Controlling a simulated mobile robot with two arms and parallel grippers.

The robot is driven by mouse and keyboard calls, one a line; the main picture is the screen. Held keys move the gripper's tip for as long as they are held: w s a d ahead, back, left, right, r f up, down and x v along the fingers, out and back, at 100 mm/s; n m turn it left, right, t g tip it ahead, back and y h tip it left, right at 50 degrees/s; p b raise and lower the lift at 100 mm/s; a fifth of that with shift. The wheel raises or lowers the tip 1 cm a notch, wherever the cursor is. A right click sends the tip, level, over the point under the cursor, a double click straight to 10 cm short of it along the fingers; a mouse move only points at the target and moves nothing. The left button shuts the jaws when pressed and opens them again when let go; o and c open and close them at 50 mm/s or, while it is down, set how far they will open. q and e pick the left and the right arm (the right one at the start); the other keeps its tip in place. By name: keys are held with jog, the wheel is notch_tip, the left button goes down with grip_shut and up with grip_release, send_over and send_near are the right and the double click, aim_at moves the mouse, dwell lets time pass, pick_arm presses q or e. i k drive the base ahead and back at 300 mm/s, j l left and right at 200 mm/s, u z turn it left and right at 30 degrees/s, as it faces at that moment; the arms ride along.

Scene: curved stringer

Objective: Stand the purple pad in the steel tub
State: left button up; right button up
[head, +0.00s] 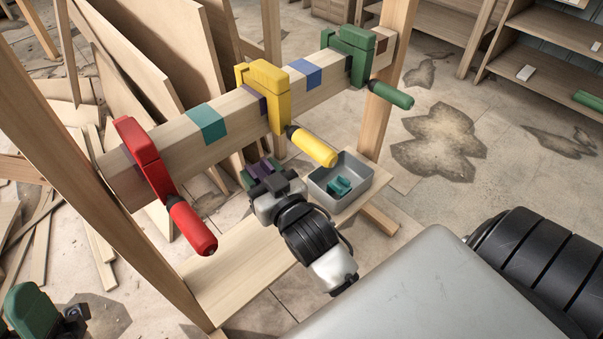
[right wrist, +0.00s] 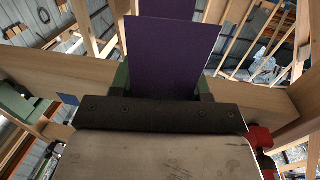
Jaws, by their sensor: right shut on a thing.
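My right gripper (head: 261,174) is shut on the purple pad (head: 263,168), just below the wooden beam and left of the steel tub. The grey steel tub (head: 320,193) is open-topped and stands on the low plank shelf. A teal pad (head: 339,186) is inside it. The purple pad is outside the tub, apart from it.
The beam (head: 226,138) above carries a red clamp (head: 145,157), a yellow clamp (head: 264,82) and a green clamp (head: 352,45). The yellow clamp's handle (head: 314,147) hangs close above the tub. The plank shelf (head: 232,280) is bare left of my right arm.

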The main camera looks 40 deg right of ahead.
aim_at(354, 186)
jog(key=k+l+u, duration=0.1)
jog(key=l+u, duration=0.25)
jog(key=k+l+u, duration=0.1)
jog(key=l+u, duration=0.25)
jog(key=k+l, duration=0.15)
jog(key=l, duration=0.2)
jog(key=k+l, duration=0.35)
jog(key=l, duration=0.3)
